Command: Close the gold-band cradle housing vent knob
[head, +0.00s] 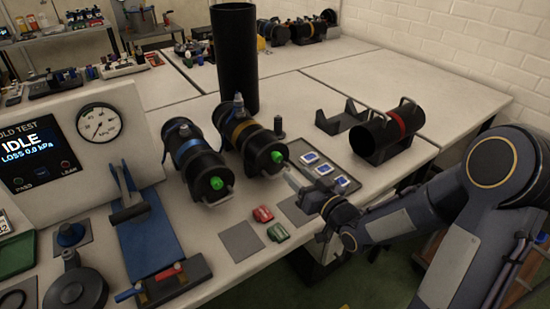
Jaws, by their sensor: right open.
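The gold-band housing (240,131) is a black cylinder lying in a cradle on the bench, its front end facing me. A bright green knob (277,157) sits on that front end, and a grey fitting (239,104) stands on its top. Whether the knob is turned open or closed cannot be told. My right gripper (290,178) is open and empty, just below and right of the green knob, its fingers toward the housing's front end. The picture does not show clearly whether it touches. My left gripper is out of view.
A blue-band housing (191,148) with a green knob lies close on the left. A red-band cylinder (397,124) lies at right beside an empty black cradle (342,118). A tall black tube (235,60) stands behind. Red (262,214) and green (278,232) pieces lie near the front edge.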

